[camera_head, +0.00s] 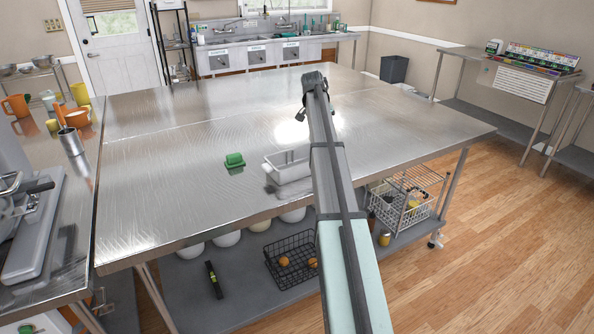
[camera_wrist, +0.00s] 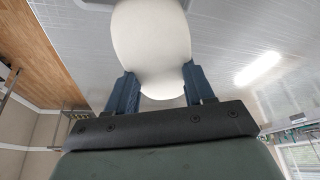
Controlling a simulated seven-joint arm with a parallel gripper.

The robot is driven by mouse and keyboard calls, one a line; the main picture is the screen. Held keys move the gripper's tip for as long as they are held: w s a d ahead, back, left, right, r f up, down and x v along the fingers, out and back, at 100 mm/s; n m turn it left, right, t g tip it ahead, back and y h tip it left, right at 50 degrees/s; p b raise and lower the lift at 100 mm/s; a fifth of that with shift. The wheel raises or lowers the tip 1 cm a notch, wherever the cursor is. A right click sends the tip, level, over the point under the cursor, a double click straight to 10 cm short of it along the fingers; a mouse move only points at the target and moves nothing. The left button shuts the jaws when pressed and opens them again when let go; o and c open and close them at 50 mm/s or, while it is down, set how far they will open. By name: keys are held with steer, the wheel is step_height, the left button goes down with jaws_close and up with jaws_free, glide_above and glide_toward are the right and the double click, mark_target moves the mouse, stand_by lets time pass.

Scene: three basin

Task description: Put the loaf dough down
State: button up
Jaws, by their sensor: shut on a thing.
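The loaf dough (camera_wrist: 150,38) is a smooth, pale cream oval in the wrist view. My gripper (camera_wrist: 160,88) is shut on it, with one dark blue finger on each side. The metal worktable (camera_wrist: 235,30) lies beyond the dough in that view; I cannot tell whether the dough touches it. In the head view my arm runs up the middle of the picture, and the dough and the gripper's fingers cannot be made out there. The same steel worktable (camera_head: 180,175) fills the middle of the head view.
A wire basket (camera_head: 290,262) and bowls sit on the shelf below. The back and left of the tabletop are largely clear.

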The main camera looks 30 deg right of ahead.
mark_target(305, 157)
steer(key=a+n, duration=0.1)
steer(key=s+n+t, duration=0.1)
steer(key=n, duration=0.1)
steer(key=shift+a+y, duration=0.3)
steer(key=shift+a, duration=0.1)
steer(key=a+n, duration=0.1)
steer(key=n, duration=0.1)
steer(key=a+n+t+y, duration=0.1)
steer(key=n, duration=0.1)
steer(key=shift+s, duration=0.15)
steer(key=n, duration=0.1)
steer(key=a+n+y, duration=0.1)
steer(key=n, duration=0.2)
steer(key=shift+s+a+t+y, duration=0.2)
steer(key=shift+a+t+y, duration=0.15)
steer(key=shift+t+y, duration=0.05)
steer(key=s+a+n+g+y, duration=0.1)
steer(key=a+n+g+y, duration=0.15)
steer(key=n, duration=0.85)
steer(key=s+a+n+g+y, duration=0.1)
steer(key=a+n+g+y, duration=0.15)
steer(key=n, duration=0.75)
steer(key=f, duration=0.6)
steer(key=d+f, duration=0.1)
steer(key=f, duration=0.2)
steer(key=shift+w, duration=0.2)
